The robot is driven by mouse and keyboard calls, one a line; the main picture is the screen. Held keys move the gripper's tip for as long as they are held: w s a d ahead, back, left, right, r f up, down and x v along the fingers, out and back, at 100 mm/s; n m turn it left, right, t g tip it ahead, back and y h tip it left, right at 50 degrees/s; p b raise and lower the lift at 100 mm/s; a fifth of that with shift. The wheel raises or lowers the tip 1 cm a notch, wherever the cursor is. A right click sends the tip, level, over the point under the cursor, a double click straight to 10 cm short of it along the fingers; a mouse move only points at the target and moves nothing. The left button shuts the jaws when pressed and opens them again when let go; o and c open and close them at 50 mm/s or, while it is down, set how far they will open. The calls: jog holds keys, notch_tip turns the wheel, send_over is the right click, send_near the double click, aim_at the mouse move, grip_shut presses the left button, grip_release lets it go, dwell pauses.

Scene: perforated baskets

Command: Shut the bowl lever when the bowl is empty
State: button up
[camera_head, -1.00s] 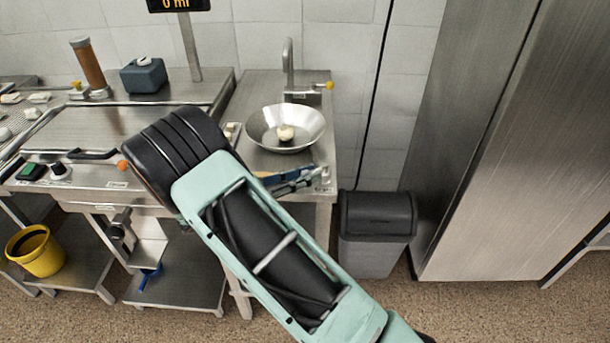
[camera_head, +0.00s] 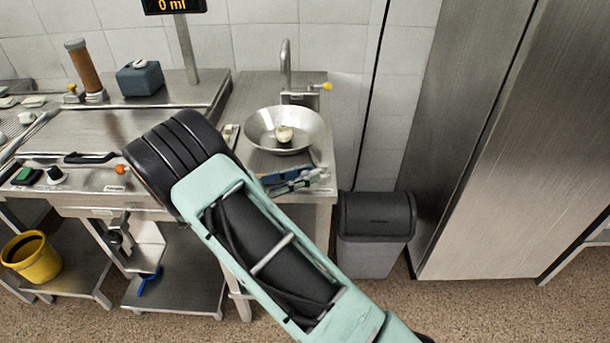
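The wide metal bowl (camera_head: 258,128) stands on the right-hand steel counter. A small cream lump (camera_head: 284,134) shows at its bottom; I cannot tell exactly what it is. A lever with a yellow knob (camera_head: 327,86) shows behind the bowl, beside the tap. Another lever with an orange knob (camera_head: 120,169) is on the front of the left-hand unit. I cannot tell which is the bowl lever. A blue and grey shape (camera_head: 296,181), partly behind my arm, shows in front of the bowl. Its grey part may be my gripper, whose finger state is unclear.
A tall tap (camera_head: 286,65) stands behind the bowl. A display reading 0 ml (camera_head: 176,6) is above the left-hand unit. A dark-lidded bin (camera_head: 376,215) stands right of the counter, beside a steel cabinet (camera_head: 495,150). A yellow bucket (camera_head: 32,260) is low at left.

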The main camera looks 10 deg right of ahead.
jog(key=o, duration=0.4)
jog(key=shift+c, duration=0.2)
jog(key=shift+a, duration=0.1)
jog(key=v, duration=1.2)
